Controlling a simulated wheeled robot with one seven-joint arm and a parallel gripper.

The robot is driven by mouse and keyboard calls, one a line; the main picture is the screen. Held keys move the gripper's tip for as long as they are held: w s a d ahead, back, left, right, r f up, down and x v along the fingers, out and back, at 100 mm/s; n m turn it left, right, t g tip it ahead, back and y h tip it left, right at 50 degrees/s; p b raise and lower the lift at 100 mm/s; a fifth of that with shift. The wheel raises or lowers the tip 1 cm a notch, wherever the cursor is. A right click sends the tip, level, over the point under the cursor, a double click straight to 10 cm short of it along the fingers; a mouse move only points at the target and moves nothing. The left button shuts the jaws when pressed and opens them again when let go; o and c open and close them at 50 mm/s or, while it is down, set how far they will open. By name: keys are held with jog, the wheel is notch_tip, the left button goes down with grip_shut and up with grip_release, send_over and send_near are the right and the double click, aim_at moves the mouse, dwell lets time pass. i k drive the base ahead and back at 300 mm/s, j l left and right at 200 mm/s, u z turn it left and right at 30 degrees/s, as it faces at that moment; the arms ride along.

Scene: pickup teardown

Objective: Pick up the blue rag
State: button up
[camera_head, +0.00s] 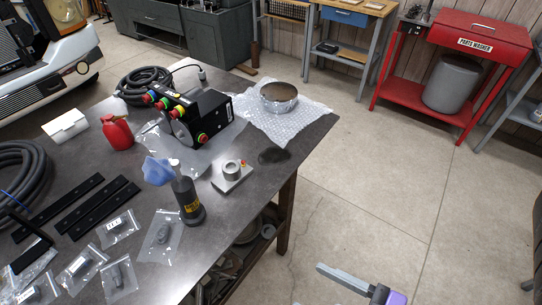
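The blue rag (157,171) is a small, crumpled light-blue cloth on the dark workbench (120,190). It shows just behind and left of the top of a dark bottle (188,200); I cannot tell whether they touch. Part of my gripper (345,279), a long grey piece with a purple part, shows at the bottom edge, over the floor to the right of the bench. It is well away from the rag. Most of the gripper is cut off by the frame, so its opening is hidden.
A red container (117,133), a black control box (196,116) and a grey metal block (232,175) stand around the rag. Several bagged parts and dark strips lie in front. A metal bowl (279,97) sits on bubble wrap. Floor right of the bench is clear.

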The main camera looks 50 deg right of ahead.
aim_at(157, 172)
jog(key=l+u, duration=0.35)
jog(key=l, duration=0.3)
jog(key=l+u, duration=0.4)
jog(key=l, duration=0.25)
jog(key=l+u, duration=0.35)
jog(key=l, duration=0.3)
jog(key=k, duration=0.05)
